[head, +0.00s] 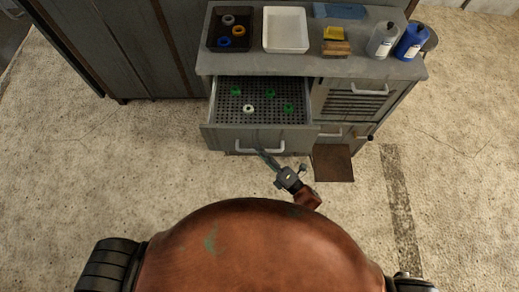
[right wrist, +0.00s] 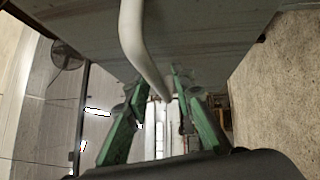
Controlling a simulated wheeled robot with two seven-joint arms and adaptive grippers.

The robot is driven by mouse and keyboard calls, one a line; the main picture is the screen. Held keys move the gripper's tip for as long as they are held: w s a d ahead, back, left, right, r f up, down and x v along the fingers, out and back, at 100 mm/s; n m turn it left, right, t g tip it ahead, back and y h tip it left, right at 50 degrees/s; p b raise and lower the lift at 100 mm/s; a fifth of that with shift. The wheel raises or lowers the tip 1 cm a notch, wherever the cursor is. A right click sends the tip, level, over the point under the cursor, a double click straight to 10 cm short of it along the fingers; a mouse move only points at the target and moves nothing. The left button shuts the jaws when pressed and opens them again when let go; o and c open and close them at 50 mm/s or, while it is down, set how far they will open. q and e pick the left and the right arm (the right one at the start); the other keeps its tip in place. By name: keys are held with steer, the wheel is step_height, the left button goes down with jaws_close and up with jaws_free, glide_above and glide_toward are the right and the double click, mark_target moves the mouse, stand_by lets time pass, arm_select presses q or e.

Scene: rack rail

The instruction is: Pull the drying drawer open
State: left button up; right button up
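The drying drawer (head: 221,133) is pulled well out of the left side of the grey cabinet. My right gripper (head: 262,154) reaches up to this handle from below. My left gripper is in neither view.
The cabinet top (head: 208,62) holds a dark tray (head: 212,46) with rings, a white tray (head: 286,49), yellow and brown blocks, and two bottles (head: 411,42). Floor in front is mostly clear.

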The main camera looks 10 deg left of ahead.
steer(key=shift+o, duration=0.3)
steer(key=v, duration=1.2)
steer(key=shift+w, duration=0.1)
